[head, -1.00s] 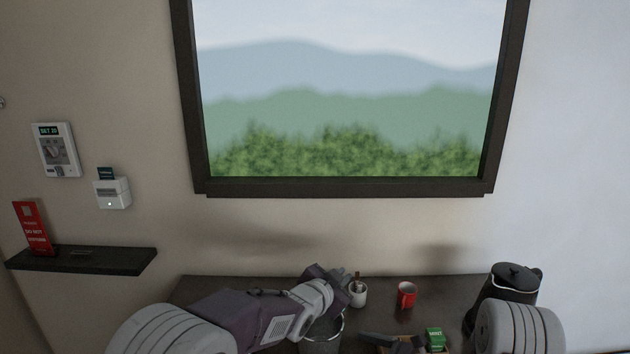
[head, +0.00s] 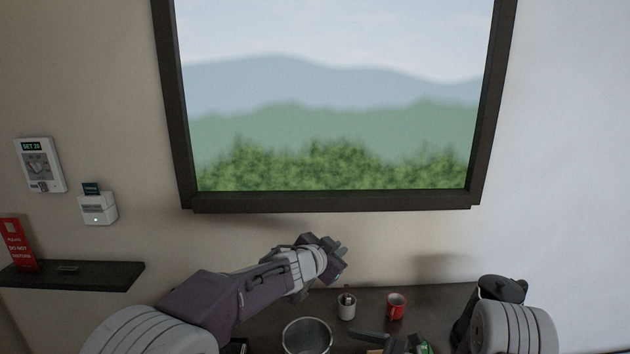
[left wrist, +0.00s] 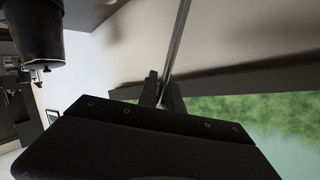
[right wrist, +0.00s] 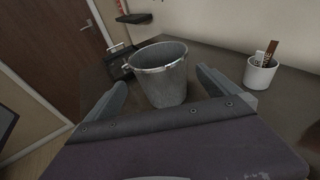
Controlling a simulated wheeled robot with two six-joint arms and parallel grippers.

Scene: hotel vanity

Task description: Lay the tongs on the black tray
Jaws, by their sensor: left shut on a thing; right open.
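My left gripper (head: 334,258) is raised above the back of the counter, in front of the wall. It is shut on the tongs (left wrist: 178,45), which show as a thin metal strip running out from between the fingertips (left wrist: 163,92) in the left wrist view. The tongs are too small to make out in the head view. My right gripper (right wrist: 162,80) is open and empty, its fingers spread before the grey metal bucket (right wrist: 162,85). A low dark item (right wrist: 118,65) stands beside the bucket; I cannot tell if it is the black tray.
The bucket (head: 307,337) stands at the front of the dark counter. To its right are a white cup (head: 347,308) with sticks in it, a red mug (head: 396,308) and a black kettle (head: 500,290). A dark shelf (head: 100,275) juts from the left wall.

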